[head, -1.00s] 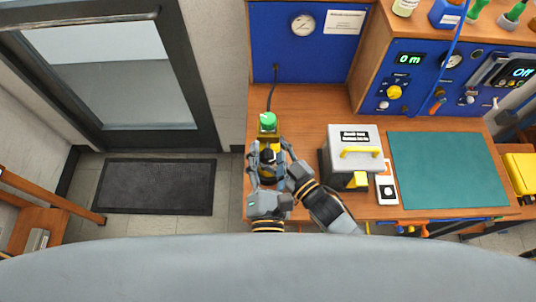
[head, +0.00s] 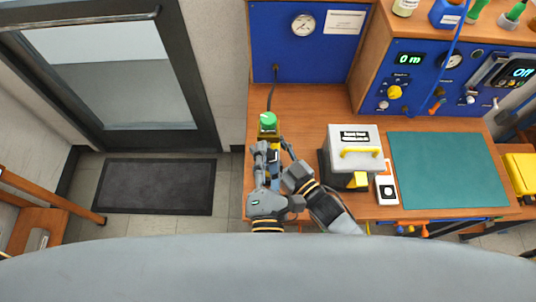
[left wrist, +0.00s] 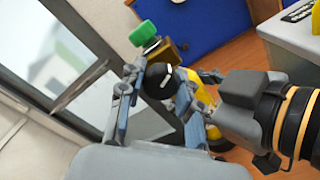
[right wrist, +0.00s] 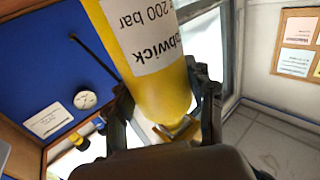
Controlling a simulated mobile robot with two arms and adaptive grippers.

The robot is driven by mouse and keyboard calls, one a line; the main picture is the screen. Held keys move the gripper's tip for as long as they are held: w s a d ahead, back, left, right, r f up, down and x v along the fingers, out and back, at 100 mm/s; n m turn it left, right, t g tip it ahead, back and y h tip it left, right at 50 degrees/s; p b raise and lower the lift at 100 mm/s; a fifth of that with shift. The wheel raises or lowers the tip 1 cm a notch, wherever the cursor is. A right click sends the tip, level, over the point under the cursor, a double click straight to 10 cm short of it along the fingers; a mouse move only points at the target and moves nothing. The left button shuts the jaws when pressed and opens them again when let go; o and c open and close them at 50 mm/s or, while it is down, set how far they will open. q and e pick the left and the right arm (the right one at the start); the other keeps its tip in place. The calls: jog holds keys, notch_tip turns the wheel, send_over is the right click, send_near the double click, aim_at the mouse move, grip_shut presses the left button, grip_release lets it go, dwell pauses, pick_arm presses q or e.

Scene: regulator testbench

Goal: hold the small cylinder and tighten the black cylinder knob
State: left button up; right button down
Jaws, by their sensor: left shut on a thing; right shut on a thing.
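The small cylinder is yellow with a white label (right wrist: 155,75). In the right wrist view it fills the space between the fingers of my right gripper (right wrist: 163,105), which is shut on it. The black knob (left wrist: 158,81) sits at the cylinder's end. In the left wrist view my left gripper (left wrist: 156,90) has its fingers on either side of the knob and is shut on it. In the head view my left gripper (head: 267,158) covers the knob and most of the cylinder, with my right gripper (head: 287,168) close beside it.
A green knob (head: 268,120) on a brass-coloured block stands just beyond the grippers, with a black hose behind it. A grey box with a yellow handle (head: 360,152) stands to the right. Farther right a green mat (head: 447,170) lies clear.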

pick_arm(q)
jog(key=o, duration=1.2)
jog(key=s, duration=1.2)
